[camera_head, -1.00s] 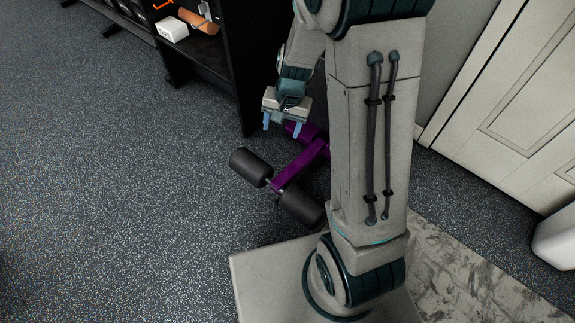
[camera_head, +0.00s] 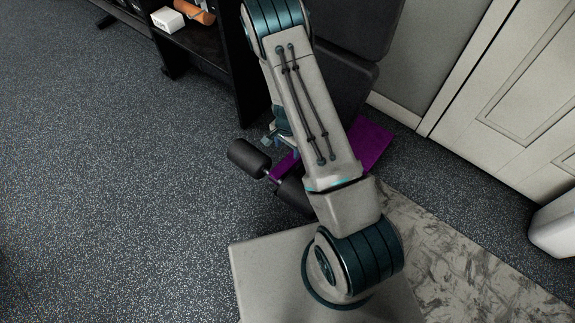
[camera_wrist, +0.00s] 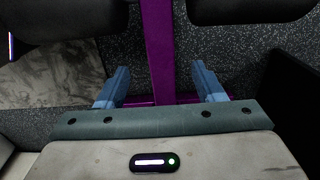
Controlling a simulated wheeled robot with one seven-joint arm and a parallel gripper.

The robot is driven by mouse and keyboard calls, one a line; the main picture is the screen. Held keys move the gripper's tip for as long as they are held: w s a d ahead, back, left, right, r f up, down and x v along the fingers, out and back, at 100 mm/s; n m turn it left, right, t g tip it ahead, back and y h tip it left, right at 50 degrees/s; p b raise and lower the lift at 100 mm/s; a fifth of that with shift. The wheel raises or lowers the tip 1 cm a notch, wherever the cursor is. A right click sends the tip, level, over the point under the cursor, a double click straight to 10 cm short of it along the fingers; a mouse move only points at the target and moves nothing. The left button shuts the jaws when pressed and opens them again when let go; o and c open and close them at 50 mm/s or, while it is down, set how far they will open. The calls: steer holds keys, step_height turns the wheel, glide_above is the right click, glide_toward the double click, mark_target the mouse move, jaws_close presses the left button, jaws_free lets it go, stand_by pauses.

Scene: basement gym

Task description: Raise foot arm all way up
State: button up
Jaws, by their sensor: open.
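The foot arm is a purple bar (camera_head: 284,168) with black foam rollers on its end. One roller (camera_head: 248,156) shows fully in the head view. The other roller (camera_head: 293,195) is partly hidden behind my arm. My gripper (camera_head: 281,147) is low over the bar and mostly hidden by my arm there. In the wrist view my gripper (camera_wrist: 160,88) is open, its blue fingers on either side of the purple bar (camera_wrist: 158,45), with gaps to both. The rollers (camera_wrist: 60,18) are at the top edge, left and right of the bar. Contact with the bar cannot be seen.
Black bench pads (camera_head: 345,85) stand behind my arm, with a purple frame part (camera_head: 371,145) at the right. A dark shelf (camera_head: 200,45) is at the upper left, a white door (camera_head: 530,110) at the right. Open speckled floor (camera_head: 110,190) lies left.

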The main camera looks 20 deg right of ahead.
mark_target(287, 163)
step_height(287, 163, down, 12)
steer(key=b, duration=0.4)
steer(key=shift+f, duration=0.15)
steer(key=c, duration=1.3)
jaws_close()
